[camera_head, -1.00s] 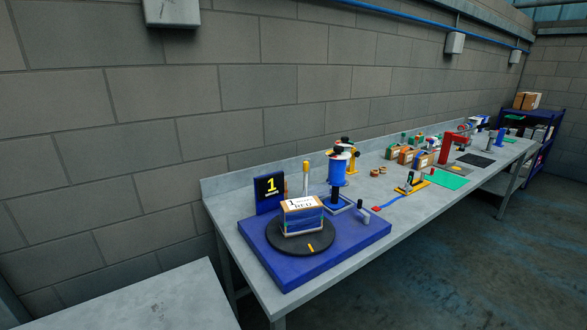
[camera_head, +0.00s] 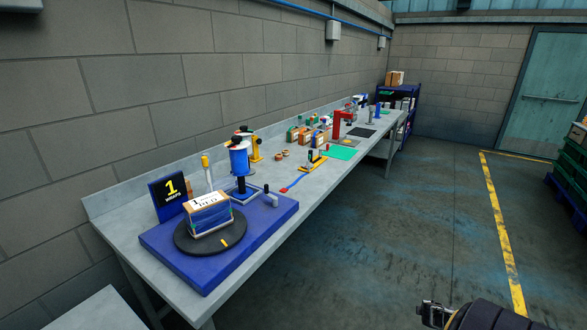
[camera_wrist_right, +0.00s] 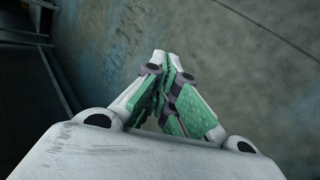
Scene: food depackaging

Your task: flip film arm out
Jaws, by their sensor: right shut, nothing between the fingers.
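At the near end of the bench, a blue film roll (camera_head: 239,160) stands upright on a post at the back edge of a blue base (camera_head: 262,222). A film arm cannot be told apart clearly at this size. A labelled box (camera_head: 209,218) with blue sides sits on a dark round turntable (camera_head: 190,246) on the base. My right gripper (camera_wrist_right: 165,60) shows in the right wrist view, shut and empty above bare floor, away from the bench. My left gripper is in neither view.
A sign reading 1 (camera_head: 172,187) stands behind the turntable. A short grey post (camera_head: 272,200) rises at the base's right edge. A red press-like stand (camera_head: 338,122) and several small items stand farther along the bench (camera_head: 232,258). The floor (camera_head: 420,220) right of it is clear.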

